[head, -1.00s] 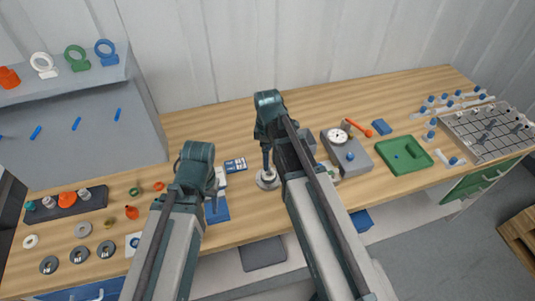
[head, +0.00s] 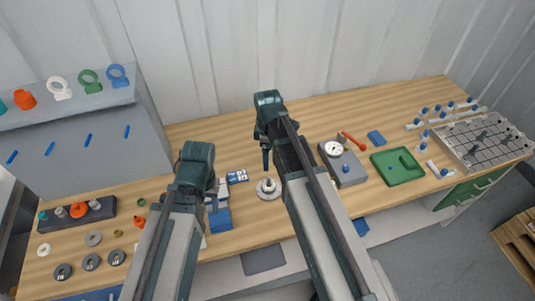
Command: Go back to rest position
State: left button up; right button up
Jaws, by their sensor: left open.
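My left arm reaches in over the bench, and its gripper (head: 212,197) points down, partly hidden behind the dark green wrist. It looks open, with nothing visible held in it. A blue block (head: 219,218) shows just below it in the picture; I cannot tell whether they touch. My right gripper (head: 266,158) points down above a round metal base (head: 269,189) and is apart from it. Its fingers are small and dark, so their opening is unclear.
The wooden bench (head: 225,129) holds a gauge box (head: 345,168), a green tray (head: 397,167), a gridded plate (head: 485,139) and a dark rack (head: 78,213) with small parts. A grey shelf unit (head: 90,140) with coloured rings stands at left.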

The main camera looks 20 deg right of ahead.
dwell(0.4)
pick_arm(q)
notch_tip(320, 180, down, 9)
jog(key=b, duration=0.9)
pick_arm(e)
jog(key=s+a+f+m, duration=0.4)
jog(key=s+a+m, duration=0.1)
jog(key=s, duration=0.2)
jog(key=s+a+f+m+h, duration=0.1)
jog(key=s+a+f+m, duration=0.4)
jog(key=s, duration=0.2)
jog(key=shift+s, duration=0.25)
pick_arm(q)
jog(key=shift+d+f, duration=0.1)
pick_arm(e)
jog(key=shift+d, duration=0.1)
